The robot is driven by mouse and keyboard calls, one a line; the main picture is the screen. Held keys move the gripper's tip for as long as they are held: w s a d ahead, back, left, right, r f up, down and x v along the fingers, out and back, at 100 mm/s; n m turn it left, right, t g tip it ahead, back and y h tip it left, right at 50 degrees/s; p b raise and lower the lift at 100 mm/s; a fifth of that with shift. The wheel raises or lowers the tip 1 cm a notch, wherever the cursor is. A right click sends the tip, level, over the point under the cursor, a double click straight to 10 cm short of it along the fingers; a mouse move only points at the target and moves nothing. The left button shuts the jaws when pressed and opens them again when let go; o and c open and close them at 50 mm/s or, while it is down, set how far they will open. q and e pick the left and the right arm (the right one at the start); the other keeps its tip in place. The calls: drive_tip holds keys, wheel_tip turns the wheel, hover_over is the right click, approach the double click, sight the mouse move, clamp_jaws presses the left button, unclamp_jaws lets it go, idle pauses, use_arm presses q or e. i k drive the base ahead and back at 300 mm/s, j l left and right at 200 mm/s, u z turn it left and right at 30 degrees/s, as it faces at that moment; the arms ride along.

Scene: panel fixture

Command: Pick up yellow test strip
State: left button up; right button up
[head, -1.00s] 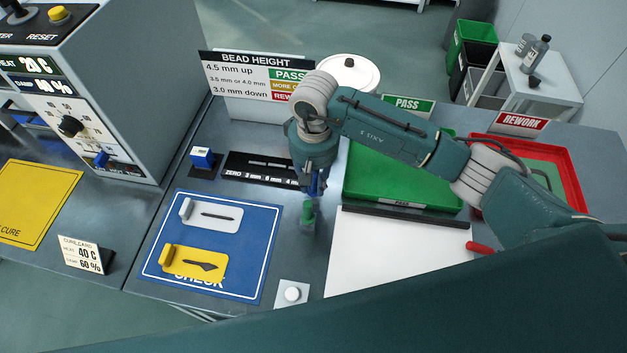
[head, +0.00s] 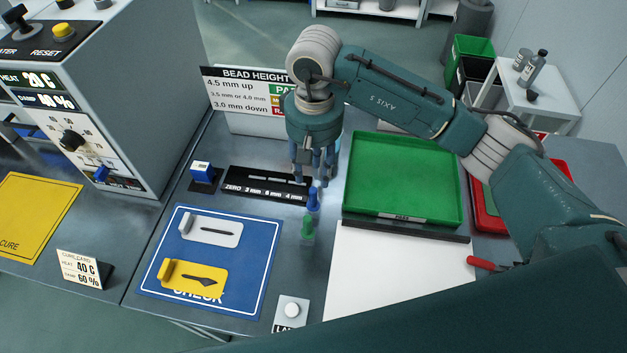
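The yellow test strip (head: 190,269) lies flat on the blue CHECK mat (head: 254,262), with a dark arrow-shaped bead on its face and a raised yellow tab at its left end. A similar white-grey strip (head: 228,238) with a thin straight dark bead lies just behind it on the same mat. My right gripper (head: 314,178) points down over the right end of the black gauge rail, behind and to the right of the mat, away from both strips. My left gripper is not in view.
A CURE CARD sign (head: 80,268) stands to the left.

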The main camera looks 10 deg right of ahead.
sight(193, 277)
drive_tip(key=k+j, duration=0.15)
drive_tip(key=k, duration=0.35)
drive_tip(key=k+j, duration=0.15)
drive_tip(key=k, duration=0.35)
drive_tip(key=k+j, duration=0.15)
drive_tip(key=k, duration=0.3)
